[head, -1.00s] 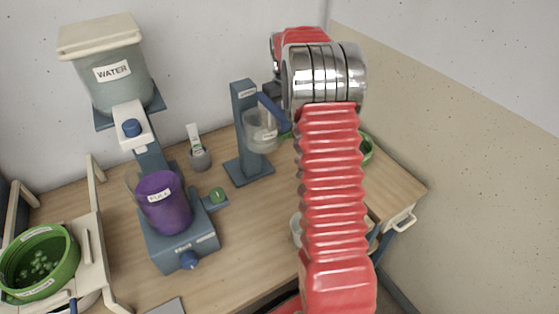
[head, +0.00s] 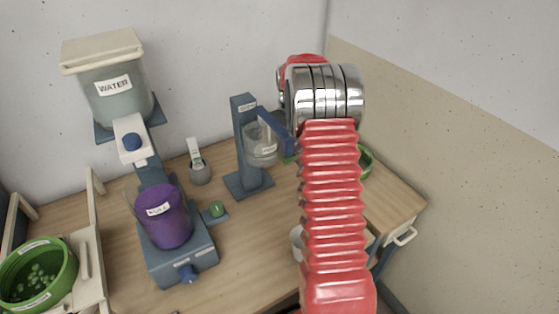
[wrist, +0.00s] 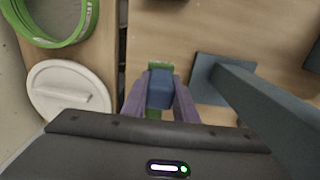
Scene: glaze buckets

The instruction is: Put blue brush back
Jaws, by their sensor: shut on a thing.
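My gripper (wrist: 160,92) is shut on a blue piece (wrist: 160,88), which I take to be the blue brush. Its two purple-grey fingers press the sides of this piece, and a green part (wrist: 160,66) shows at its far end. In the head view my gripper is mostly hidden behind my red arm. A slanted blue bar (head: 272,122) shows there between the arm and the blue-grey stand (head: 243,145). I cannot tell whether the bar is the held piece. The stand's base plate (wrist: 205,75) lies to the right of my gripper in the wrist view.
A clear cup (head: 262,148) is beside the stand. A green bowl (head: 20,258) is at far left. A round white lid (wrist: 50,97) and a green ring (wrist: 72,30) lie left in the wrist view.

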